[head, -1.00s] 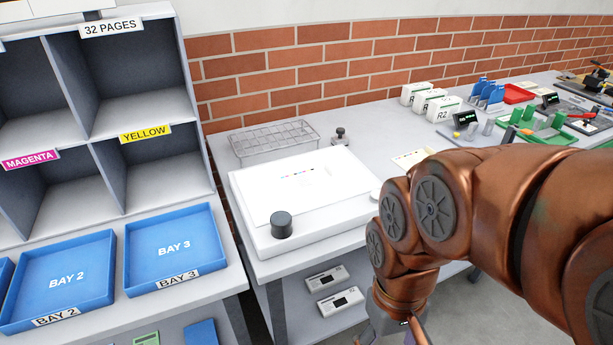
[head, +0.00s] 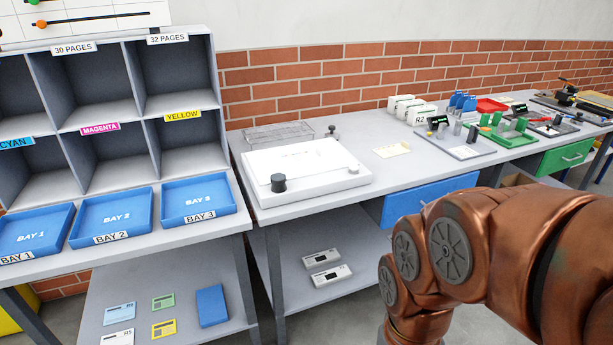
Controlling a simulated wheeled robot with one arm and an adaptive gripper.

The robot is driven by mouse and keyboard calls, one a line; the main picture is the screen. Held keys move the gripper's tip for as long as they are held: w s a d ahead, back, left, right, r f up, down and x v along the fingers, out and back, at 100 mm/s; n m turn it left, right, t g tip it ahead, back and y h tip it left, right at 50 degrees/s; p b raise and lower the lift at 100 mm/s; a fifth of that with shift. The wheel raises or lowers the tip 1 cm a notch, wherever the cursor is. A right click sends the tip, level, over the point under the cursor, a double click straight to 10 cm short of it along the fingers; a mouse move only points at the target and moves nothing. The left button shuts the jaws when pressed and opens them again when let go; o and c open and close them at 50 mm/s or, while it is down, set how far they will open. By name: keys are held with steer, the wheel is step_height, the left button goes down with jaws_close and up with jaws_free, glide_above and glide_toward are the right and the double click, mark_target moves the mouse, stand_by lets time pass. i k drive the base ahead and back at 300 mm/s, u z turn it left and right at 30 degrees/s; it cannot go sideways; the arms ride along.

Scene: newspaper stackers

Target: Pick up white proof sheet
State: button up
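A white proof sheet (head: 300,161) lies flat on a raised white slab (head: 325,186) on the bench, left of the picture's middle. Faint small print marks show on the sheet. A dark round knob-like weight (head: 278,183) stands at the front left, at or on the sheet's corner. My copper-coloured arm fills the lower right of the picture, in front of the bench and well right of the sheet. My gripper is out of view below the bottom edge, so what its fingers do is hidden.
A wire rack (head: 290,133) stands behind the slab. A yellowish card (head: 392,149) lies to its right. The shelf unit with blue trays (head: 198,199) is on the left. A blue drawer front (head: 430,196) is under the bench. White boxes and green fixtures stand farther right.

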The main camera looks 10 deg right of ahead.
mark_target(308, 156)
steer(key=u, duration=1.35)
steer(key=i, duration=1.45)
steer(key=z, duration=1.1)
steer(key=i, duration=0.45)
steer(key=z, duration=0.5)
